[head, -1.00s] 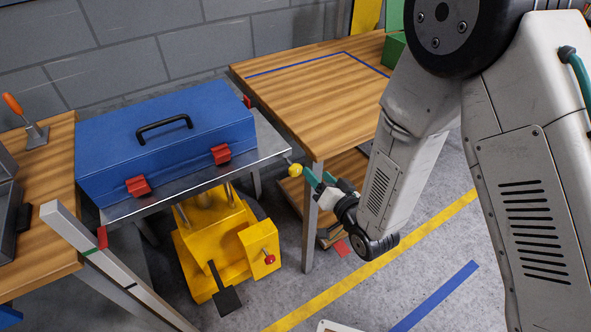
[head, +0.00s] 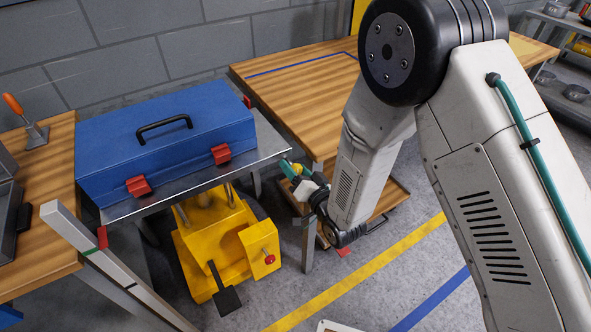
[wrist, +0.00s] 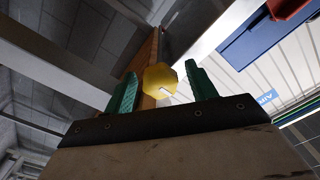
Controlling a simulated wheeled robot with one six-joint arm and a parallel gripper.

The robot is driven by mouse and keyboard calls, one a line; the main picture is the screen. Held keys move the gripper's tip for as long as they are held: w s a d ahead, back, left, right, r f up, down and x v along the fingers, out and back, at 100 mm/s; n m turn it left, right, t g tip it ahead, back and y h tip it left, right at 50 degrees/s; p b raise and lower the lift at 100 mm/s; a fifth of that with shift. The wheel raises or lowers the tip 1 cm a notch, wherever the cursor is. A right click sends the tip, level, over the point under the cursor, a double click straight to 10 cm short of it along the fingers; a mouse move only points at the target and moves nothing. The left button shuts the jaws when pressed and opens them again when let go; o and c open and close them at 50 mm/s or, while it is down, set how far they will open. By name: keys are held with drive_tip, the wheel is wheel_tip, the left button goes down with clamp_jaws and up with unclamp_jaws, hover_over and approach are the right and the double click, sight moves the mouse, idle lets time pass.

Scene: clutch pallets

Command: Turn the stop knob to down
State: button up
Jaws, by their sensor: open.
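A yellow knob (head: 297,168) is by the right corner of the steel lift platform, partly hidden by my gripper in the head view. In the wrist view the yellow knob (wrist: 160,80) has a faceted outline and a short white mark pointing to the lower right. My gripper (wrist: 160,88) is open, with one green finger on each side of the knob. I cannot tell whether either finger touches it. In the head view my gripper (head: 296,172) is at the knob. A small red knob (head: 268,259) is on the yellow box below the platform.
A blue toolbox (head: 165,140) with red latches rests on the steel platform (head: 262,168). A yellow lift base (head: 205,255) with a black pedal (head: 227,300) stands below. A wooden bench (head: 290,85) is close behind my gripper.

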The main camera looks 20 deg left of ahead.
drive_tip(key=c, duration=1)
drive_tip(key=n, duration=0.4)
drive_tip(key=shift+n, duration=0.4)
drive_tip(key=n, duration=0.4)
drive_tip(key=shift+n, duration=0.3)
drive_tip(key=n, duration=0.4)
drive_tip(key=shift+f+n, duration=0.1)
drive_tip(key=shift+n, duration=2.1)
